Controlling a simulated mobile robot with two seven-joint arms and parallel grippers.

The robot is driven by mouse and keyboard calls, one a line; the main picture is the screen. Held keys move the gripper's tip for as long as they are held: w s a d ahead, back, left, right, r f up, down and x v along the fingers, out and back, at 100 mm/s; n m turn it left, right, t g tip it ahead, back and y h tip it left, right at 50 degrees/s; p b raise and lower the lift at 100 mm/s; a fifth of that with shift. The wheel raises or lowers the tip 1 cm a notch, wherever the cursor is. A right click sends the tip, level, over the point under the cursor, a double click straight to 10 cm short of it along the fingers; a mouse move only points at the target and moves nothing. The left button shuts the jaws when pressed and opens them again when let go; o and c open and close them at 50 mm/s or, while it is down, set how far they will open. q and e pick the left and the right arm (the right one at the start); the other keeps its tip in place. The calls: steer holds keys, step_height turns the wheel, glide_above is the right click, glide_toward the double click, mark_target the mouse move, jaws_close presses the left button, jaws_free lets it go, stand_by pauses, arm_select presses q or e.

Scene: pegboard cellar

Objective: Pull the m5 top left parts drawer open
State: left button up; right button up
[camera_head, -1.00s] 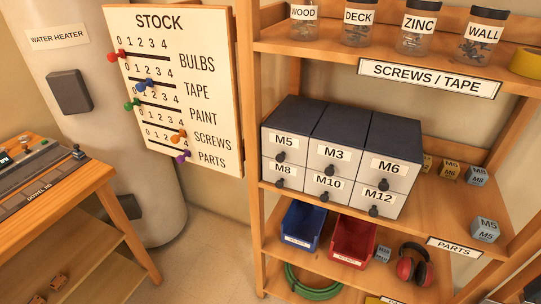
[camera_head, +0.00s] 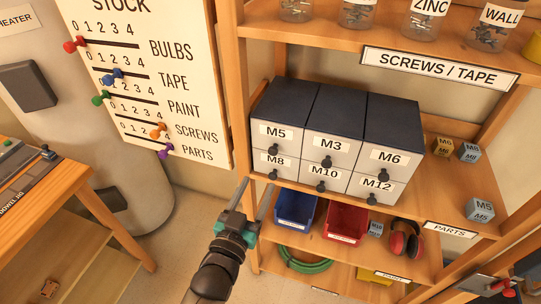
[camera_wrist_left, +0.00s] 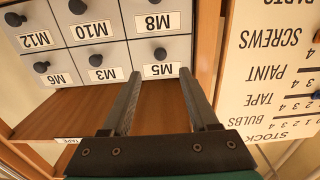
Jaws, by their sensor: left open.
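The M5 drawer (camera_head: 276,132) is the top left one in a grey parts cabinet with a dark top. Its front looks flush with its neighbours, and its dark round knob is below the label. My left gripper (camera_head: 256,198) is in front of and below the cabinet in the head view, open and empty. In the upside-down left wrist view, the M5 drawer (camera_wrist_left: 160,70) lies beyond the fingertips of the left gripper (camera_wrist_left: 159,74). The knob lines up between the two fingers, apart from them. My right gripper is not in view.
The cabinet stands on a wooden shelf (camera_head: 425,205) between uprights. The left upright (camera_head: 236,100) is close to the M5 side. Below are a blue bin (camera_head: 296,208) and a red bin (camera_head: 345,222). A stock board (camera_head: 150,90) hangs to the left.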

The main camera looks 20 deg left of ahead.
mark_target(272, 154)
arm_select(q)
steer(key=w, duration=1)
steer(key=shift+w+d+b, duration=0.2)
steer(key=shift+w+b, duration=0.15)
steer(key=shift+w, duration=0.05)
steer(key=shift+c, duration=0.2)
jaws_close()
stand_by(0.8)
